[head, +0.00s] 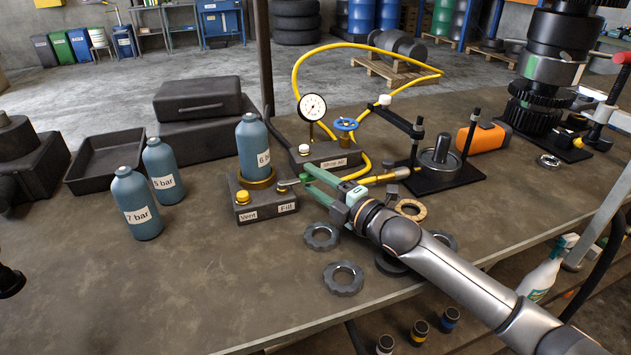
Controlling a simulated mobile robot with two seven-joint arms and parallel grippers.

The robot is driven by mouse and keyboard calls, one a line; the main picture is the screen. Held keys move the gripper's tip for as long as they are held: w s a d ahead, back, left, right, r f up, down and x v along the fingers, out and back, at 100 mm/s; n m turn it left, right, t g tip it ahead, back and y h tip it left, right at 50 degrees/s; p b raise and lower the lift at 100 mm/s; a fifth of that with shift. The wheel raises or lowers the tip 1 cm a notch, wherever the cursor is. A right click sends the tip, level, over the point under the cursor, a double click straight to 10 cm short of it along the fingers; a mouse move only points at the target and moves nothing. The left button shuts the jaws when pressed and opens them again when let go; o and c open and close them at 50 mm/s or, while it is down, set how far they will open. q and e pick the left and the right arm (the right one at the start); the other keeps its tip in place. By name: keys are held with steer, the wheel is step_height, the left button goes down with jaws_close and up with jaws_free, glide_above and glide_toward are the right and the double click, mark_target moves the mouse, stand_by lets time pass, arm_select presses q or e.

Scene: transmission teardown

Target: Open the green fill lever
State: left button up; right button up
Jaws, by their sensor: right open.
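The fill station (262,208) is a dark block with "Vent" and "Fill" labels on its front. A bottle (252,147) marked 6 stands upright in its brass collar. The small green fill lever (288,183) sits on top at the right, above the "Fill" label, and looks roughly level. My right gripper (309,179), with pale green fingers, reaches in from the right. My left gripper is not in view.
A yellow knob (243,197) sits above "Vent". Bottles marked 7 bar (136,205) and 5 bar (163,172) stand left. A gauge (313,107) and blue valve wheel (346,125) stand behind. Dark rings (343,279) lie in front.

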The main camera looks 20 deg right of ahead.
jaws_close()
stand_by(0.4)
stand_by(1.0)
